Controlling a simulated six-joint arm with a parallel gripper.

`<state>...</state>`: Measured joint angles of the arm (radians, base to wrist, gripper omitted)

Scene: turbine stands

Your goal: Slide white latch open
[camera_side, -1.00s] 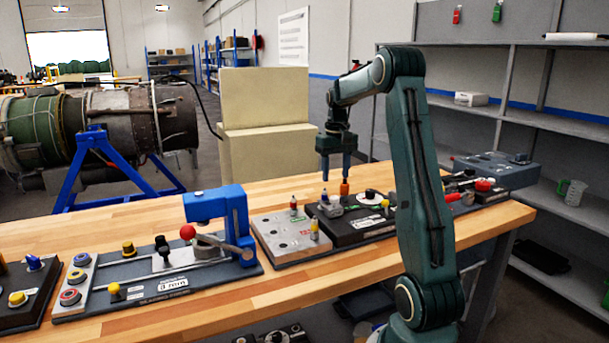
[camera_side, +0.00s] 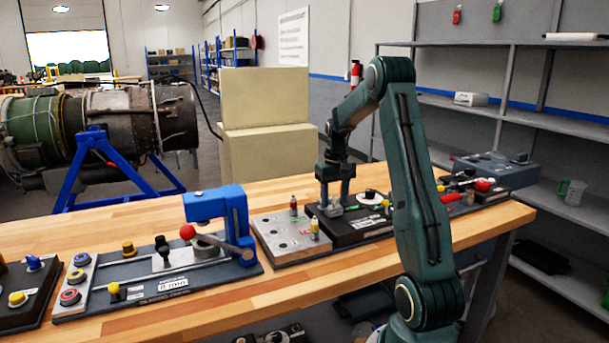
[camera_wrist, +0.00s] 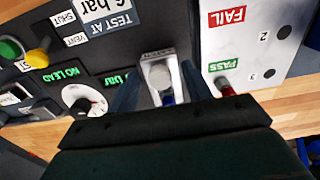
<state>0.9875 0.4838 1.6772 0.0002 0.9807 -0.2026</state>
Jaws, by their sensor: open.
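A pale bracket-like piece with a rounded light knob (camera_wrist: 161,76) lies between my fingers in the wrist view. It may be the white latch, but I cannot tell for sure. It sits on the black test panel (camera_side: 352,235), where it also shows as a pale grey part (camera_side: 331,211) in the side view. My gripper (camera_side: 334,205) points down over it with its fingers apart, one on each side; the wrist view shows the gripper (camera_wrist: 158,88) too. I cannot tell whether the fingers touch the piece. A small blue part (camera_wrist: 168,99) shows just below the knob, partly hidden by my gripper.
The black panel carries a white dial (camera_wrist: 84,102), a yellow lever (camera_wrist: 38,57) and green displays. A grey plate (camera_side: 283,233) with PASS and FAIL labels adjoins it. A blue clamp stand (camera_side: 222,208) stands farther left. Bare wooden table (camera_side: 330,262) lies in front.

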